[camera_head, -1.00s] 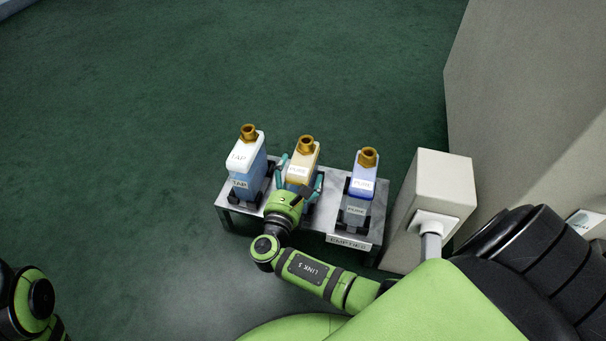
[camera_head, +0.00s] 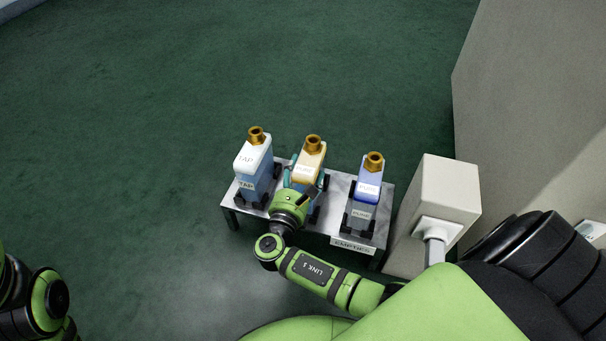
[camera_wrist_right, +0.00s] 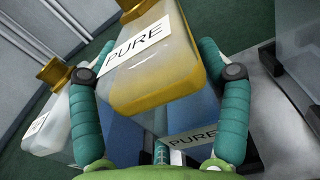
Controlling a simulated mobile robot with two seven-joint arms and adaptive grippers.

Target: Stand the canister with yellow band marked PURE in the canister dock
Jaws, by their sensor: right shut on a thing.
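The canister with yellow band marked PURE (camera_head: 310,163) stands upright in the middle of a row of three, with a brass cap on top. My right gripper (camera_head: 305,182) is shut on it from the near side. In the right wrist view the two teal fingers (camera_wrist_right: 162,80) lie on either side of the canister (camera_wrist_right: 165,70). A second PURE label shows below it. I cannot tell whether its base is clear of the metal stand (camera_head: 333,205). No canister dock can be made out. My left gripper is out of view; only part of that arm shows at lower left.
A white-and-blue TAP canister (camera_head: 254,165) stands to the left and a blue-banded PURE canister (camera_head: 368,190) to the right, both close by. The stand's front carries an EMPTIES sign (camera_head: 353,246). A beige box (camera_head: 435,200) and a wall are at right. Green floor lies open behind.

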